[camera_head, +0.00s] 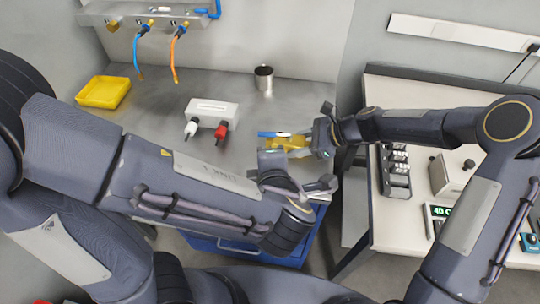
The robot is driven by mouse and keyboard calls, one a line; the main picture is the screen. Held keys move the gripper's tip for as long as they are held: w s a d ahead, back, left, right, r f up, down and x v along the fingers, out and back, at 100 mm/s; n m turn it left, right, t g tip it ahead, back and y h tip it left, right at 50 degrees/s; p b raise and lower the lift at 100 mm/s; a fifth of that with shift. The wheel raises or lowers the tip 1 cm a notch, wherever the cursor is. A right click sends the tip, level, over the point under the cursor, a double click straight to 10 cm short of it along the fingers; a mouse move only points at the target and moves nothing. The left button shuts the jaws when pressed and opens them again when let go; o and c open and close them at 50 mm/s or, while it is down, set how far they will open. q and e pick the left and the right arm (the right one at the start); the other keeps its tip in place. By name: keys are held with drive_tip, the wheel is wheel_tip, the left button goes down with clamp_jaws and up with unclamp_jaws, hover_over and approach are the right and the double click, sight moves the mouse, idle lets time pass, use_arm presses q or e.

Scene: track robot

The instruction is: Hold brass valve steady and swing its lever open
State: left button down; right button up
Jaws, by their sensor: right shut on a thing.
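The brass valve (288,143) is a small yellow-gold body near the right edge of the grey bench. Its blue lever (268,134) lies along its upper side, pointing left. My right gripper (311,140) comes in from the right and is shut on the right end of the valve. My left gripper (272,162) is just in front of and below the valve. Its fingers are small and partly hidden by its own wrist, so I cannot tell whether they touch the valve or how far apart they are.
On the grey bench (225,88) stand a yellow tray (103,92), a white block with white and red knobs (212,112) and a metal cup (264,78). Blue and orange hoses (177,55) hang behind. A blue cabinet (300,245) is below. A light table (420,105) with instruments stands right.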

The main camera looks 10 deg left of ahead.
drive_tip(key=shift+f, duration=0.15)
drive_tip(key=o, duration=1.4)
drive_tip(key=shift+c, duration=0.2)
